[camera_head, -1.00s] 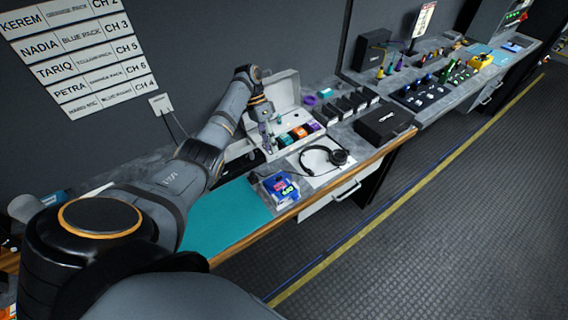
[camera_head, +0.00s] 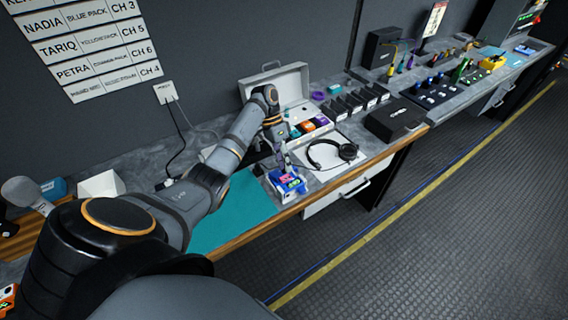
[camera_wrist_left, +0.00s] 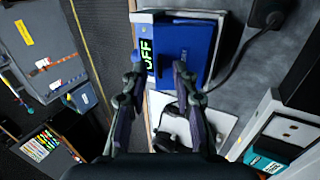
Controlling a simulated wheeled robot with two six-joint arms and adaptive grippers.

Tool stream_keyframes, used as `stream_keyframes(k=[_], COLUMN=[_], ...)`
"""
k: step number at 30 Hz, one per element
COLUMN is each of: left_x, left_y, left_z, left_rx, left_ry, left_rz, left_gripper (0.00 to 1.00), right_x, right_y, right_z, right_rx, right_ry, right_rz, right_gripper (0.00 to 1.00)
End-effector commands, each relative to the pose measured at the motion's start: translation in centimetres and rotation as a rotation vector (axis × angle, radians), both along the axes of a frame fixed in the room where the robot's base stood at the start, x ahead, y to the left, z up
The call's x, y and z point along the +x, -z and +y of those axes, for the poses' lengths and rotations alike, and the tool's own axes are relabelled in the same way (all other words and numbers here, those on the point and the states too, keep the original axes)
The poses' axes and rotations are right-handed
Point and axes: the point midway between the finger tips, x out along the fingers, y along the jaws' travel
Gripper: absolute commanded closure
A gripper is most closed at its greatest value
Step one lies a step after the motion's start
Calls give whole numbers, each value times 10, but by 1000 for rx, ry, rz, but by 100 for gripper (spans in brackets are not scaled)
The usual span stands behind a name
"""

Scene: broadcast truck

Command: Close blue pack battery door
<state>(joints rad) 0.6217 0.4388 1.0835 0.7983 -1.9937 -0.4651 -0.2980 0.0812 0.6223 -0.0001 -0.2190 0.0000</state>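My left gripper (camera_head: 283,164) is just above the pack. In the left wrist view the left gripper (camera_wrist_left: 157,80) has its fingers spread apart, with nothing between them, pointing at the pack. My right gripper is not in view.
A black headset (camera_head: 331,154) lies on a white sheet right of the pack. An open white case (camera_head: 275,86) with coloured packs stands behind. A black box (camera_head: 394,120) is further right. The teal mat (camera_head: 232,212) is clear.

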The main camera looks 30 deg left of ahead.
Motion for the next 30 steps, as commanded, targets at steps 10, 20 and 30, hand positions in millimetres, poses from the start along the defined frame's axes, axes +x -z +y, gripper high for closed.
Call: stream_keyframes(k=[10, 20, 30], left_x=[0, -1, -6], left_y=[0, -2, 1], left_z=[0, -1, -13], left_rx=[0, 18, 186], left_ry=[0, 1, 4], left_rz=[0, -7, -77], left_gripper=[100, 100, 100], right_x=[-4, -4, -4], right_y=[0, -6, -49], right_z=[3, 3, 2], right_rx=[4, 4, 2], right_ry=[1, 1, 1], right_rz=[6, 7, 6], right_gripper=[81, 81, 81])
